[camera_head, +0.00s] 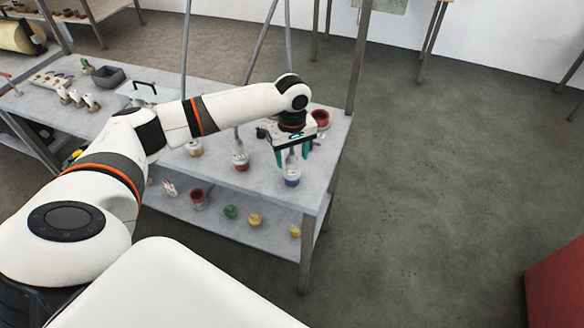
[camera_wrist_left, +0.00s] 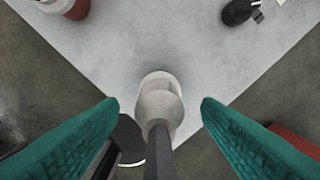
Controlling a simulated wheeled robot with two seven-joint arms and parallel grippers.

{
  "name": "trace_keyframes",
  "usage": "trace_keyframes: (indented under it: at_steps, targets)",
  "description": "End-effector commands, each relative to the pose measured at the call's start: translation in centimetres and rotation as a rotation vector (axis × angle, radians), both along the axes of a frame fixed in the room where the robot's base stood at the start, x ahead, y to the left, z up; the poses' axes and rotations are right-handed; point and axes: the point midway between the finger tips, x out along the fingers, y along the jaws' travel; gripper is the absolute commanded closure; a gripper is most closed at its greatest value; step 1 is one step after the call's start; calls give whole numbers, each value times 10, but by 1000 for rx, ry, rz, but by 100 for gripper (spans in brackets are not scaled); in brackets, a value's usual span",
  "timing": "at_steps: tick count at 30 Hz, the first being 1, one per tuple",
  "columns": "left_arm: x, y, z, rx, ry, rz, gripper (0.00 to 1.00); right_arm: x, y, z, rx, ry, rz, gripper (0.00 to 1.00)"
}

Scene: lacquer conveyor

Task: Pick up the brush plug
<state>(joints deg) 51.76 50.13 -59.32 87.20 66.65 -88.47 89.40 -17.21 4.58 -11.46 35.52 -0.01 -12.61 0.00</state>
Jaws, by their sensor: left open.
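The brush plug (camera_wrist_left: 160,103) shows in the left wrist view as a pale, rounded knob with a dark rod running to the bottom edge. It lies between my two teal fingers, with gaps on both sides. My left gripper (camera_wrist_left: 160,103) is open and holds nothing. In the head view my left gripper (camera_head: 291,156) points down at the table's right end, just above a pale jar with a blue band (camera_head: 292,179). The plug is hard to make out there, partly hidden by the gripper. My right gripper is not in view.
The grey table (camera_head: 262,187) carries a similar jar with a red band (camera_head: 240,161), another pale jar (camera_head: 194,148) and a red pot (camera_head: 320,119) behind the gripper. Several coloured pots stand on the lower shelf (camera_head: 272,237).

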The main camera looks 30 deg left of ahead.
Motion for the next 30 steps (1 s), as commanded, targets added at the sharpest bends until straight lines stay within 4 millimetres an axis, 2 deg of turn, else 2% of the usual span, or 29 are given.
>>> trace_keyframes:
  at_steps: [4, 11, 14, 21, 30]
  targets:
    - [-1, 0, -14, 1, 1, 0, 41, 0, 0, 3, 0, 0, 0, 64]
    - [0, 0, -17, -1, -1, -1, 41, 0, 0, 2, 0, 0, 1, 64]
    - [-1, 0, -17, -1, -1, -1, 54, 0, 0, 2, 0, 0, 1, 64]
    - [-1, 0, -16, -1, -1, 0, 94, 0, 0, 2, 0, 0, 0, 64]
    - [0, 0, -10, 0, -2, -1, 94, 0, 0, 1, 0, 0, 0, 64]
